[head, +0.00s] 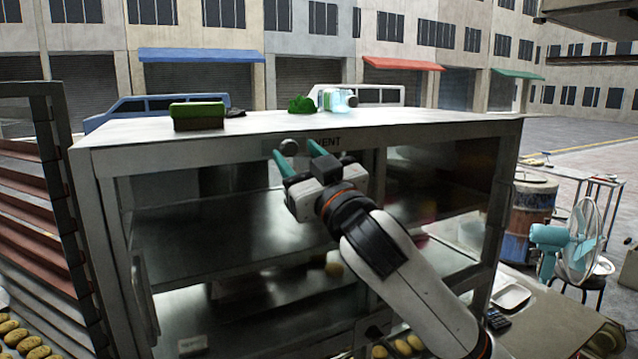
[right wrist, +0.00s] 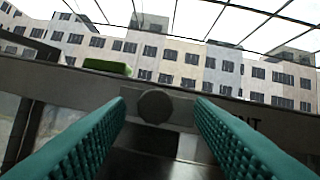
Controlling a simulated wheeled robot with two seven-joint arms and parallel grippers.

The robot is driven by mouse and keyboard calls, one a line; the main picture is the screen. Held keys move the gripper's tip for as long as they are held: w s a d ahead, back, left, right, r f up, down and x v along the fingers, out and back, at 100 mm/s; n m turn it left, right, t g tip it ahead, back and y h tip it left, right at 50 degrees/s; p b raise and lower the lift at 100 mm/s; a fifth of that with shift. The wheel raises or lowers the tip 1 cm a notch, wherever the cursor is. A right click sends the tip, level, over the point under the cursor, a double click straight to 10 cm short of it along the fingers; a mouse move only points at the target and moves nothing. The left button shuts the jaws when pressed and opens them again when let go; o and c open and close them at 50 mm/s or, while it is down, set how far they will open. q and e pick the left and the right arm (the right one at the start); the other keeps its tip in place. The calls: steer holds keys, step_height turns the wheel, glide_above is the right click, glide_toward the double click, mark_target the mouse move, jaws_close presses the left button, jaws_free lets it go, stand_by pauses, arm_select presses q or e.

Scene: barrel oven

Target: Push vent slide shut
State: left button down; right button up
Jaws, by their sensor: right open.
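The vent slide's round dark knob (head: 288,147) sits on the front top rail of the metal cabinet, left of the lettering "VENT" (head: 328,141). In the right wrist view the knob (right wrist: 155,106) shows between and beyond my fingertips. My right gripper (head: 296,152) is open, with its two green fingers pointing at the rail on either side of the knob. I cannot tell whether either finger touches it. In the right wrist view the lettering is partly hidden by the right finger. My left gripper is not in view.
The metal cabinet (head: 430,127) has glass-fronted shelves below the rail. A green-topped box (head: 198,116), a green bunch (head: 301,104) and a clear bottle (head: 340,101) stand on top. A rack (head: 30,215) is at left. A teal fan (head: 575,240) and a barrel (head: 533,205) are at right.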

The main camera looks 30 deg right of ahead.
steer(key=b+v, duration=0.4)
steer(key=v, duration=0.6)
steer(key=shift+s+d+f, duration=0.2)
steer(key=shift+s, duration=0.05)
